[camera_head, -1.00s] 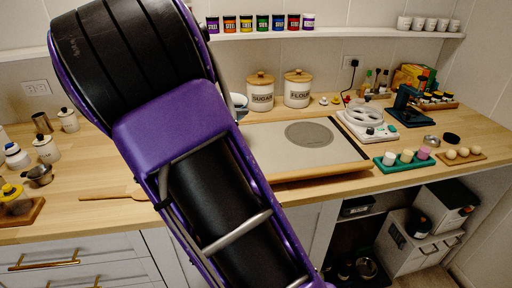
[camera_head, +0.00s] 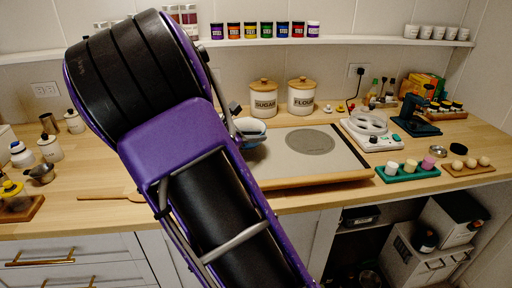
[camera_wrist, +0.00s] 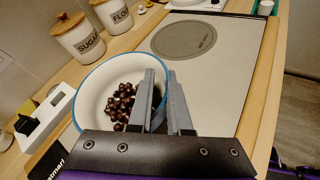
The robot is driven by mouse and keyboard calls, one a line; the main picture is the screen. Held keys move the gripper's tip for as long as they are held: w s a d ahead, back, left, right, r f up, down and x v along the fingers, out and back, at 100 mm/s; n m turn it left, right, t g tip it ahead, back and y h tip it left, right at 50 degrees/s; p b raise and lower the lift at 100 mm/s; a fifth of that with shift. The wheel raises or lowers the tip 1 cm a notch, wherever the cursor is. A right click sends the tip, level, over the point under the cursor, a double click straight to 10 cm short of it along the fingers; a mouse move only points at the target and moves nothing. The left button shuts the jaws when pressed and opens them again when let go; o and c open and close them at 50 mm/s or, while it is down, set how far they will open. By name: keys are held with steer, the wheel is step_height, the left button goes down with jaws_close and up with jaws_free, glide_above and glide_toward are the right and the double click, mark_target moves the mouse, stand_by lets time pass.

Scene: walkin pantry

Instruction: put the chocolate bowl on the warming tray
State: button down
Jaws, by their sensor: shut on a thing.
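The chocolate bowl (camera_wrist: 93,94), white with a blue rim, holds several dark brown balls in the wrist view. In the head view the bowl (camera_head: 252,127) shows partly behind my arm, at the left end of the pale board. My gripper (camera_wrist: 162,78) is shut on the bowl's near right rim. I cannot tell whether the bowl touches the surface below.
The pale board (camera_head: 283,160) has a grey disc (camera_head: 310,142). Canisters of sugar (camera_head: 263,101) and flour (camera_head: 301,99) stand behind it. A green holder (camera_head: 408,172) with cups and an egg board (camera_head: 468,168) lie front right. A dark green device (camera_head: 416,122) stands beyond the appliance.

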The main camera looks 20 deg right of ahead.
steer(key=shift+f, duration=1.55)
steer(key=shift+f+b, duration=0.1)
steer(key=shift+b, duration=0.2)
steer(key=shift+f, duration=0.15)
steer(key=c, duration=0.8)
jaws_free()
steer(key=shift+c, duration=0.2)
steer(key=shift+r, duration=0.35)
steer(key=p+v, duration=0.1)
steer(key=v, duration=1)
steer(key=shift+f+p, duration=0.1)
steer(key=shift+p, duration=0.2)
steer(key=shift+s+a, duration=0.25)
steer(key=shift+a, duration=0.2)
